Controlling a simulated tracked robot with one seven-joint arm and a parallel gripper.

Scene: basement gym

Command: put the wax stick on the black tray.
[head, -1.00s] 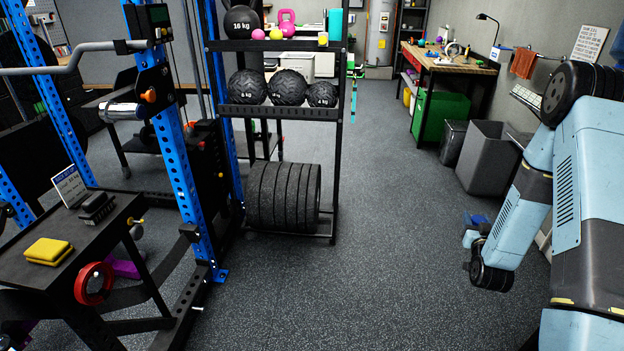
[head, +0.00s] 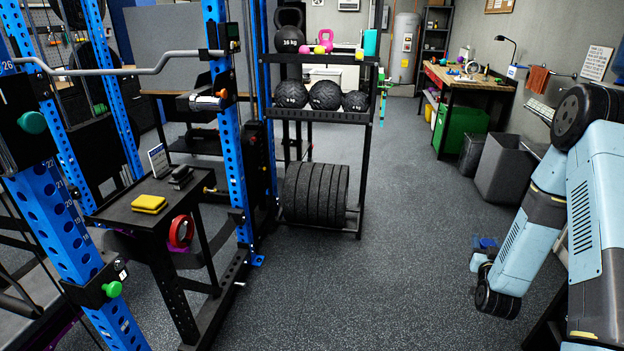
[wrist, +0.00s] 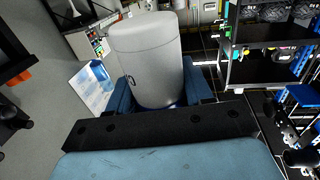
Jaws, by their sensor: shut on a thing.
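My gripper (wrist: 161,90) shows in the wrist view with its blue fingers on either side of a pale grey cylinder, which I take to be the wax stick (wrist: 146,55). The fingers are shut on it, and its lower end is partly hidden. In the head view my gripper (head: 484,243) is at the right, low over open floor, and the stick cannot be made out there. A black tray-like top (head: 120,212) on a stand is at the left, far from my gripper. It holds a yellow block (head: 149,204), a dark block (head: 181,177) and a small sign (head: 158,160).
A blue upright (head: 65,225) of the power rack stands left of the stand, and another (head: 229,130) stands behind it. A red ring (head: 181,231) hangs at its side. A rack of balls and plates (head: 318,113) stands mid-view. The floor (head: 380,270) in the middle is clear.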

